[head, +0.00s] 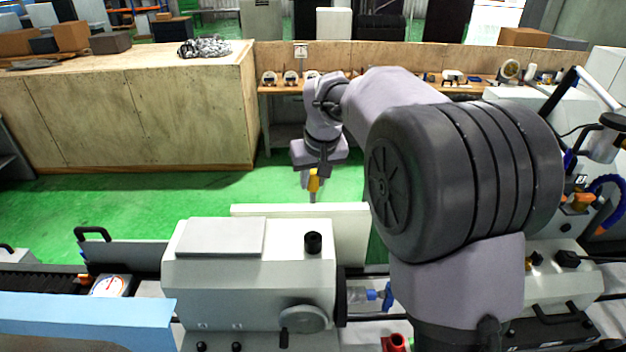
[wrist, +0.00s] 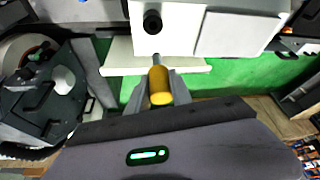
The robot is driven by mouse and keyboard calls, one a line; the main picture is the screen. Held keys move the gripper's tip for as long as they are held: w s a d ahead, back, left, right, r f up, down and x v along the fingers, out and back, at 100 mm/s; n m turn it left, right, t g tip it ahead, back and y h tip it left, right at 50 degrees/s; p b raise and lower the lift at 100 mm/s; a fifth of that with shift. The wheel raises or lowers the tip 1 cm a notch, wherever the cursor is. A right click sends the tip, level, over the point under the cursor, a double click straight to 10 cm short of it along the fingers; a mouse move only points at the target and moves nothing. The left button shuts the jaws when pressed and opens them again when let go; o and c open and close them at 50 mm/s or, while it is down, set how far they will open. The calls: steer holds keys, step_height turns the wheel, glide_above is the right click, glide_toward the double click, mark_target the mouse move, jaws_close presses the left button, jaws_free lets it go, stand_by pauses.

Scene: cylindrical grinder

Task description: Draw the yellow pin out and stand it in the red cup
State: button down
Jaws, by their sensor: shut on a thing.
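The yellow pin (head: 314,184) has a thick yellow head and a thin grey shank. My gripper (head: 311,176) is shut on its yellow head and holds it in the air, shank down, behind the white machine housing. In the wrist view, the yellow pin (wrist: 160,90) sits between the two grey fingers of my gripper (wrist: 161,84), with its grey shank pointing away from them. The red cup (head: 396,343) shows at the bottom edge of the head view, partly cut off, beside my arm. It is not seen in the wrist view.
A black round knob or socket (head: 313,242) stands on the white housing (head: 250,270); it also shows in the wrist view (wrist: 152,21). A white panel (head: 352,226) lies behind the housing. A clear bottle with blue parts (head: 362,295) is right of the housing. Green floor (head: 190,205) is open behind.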

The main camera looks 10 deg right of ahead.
steer(key=shift+r, duration=0.25)
step_height(320, 180, up, 6)
steer(key=p, duration=0.5)
steer(key=shift+f, duration=0.1)
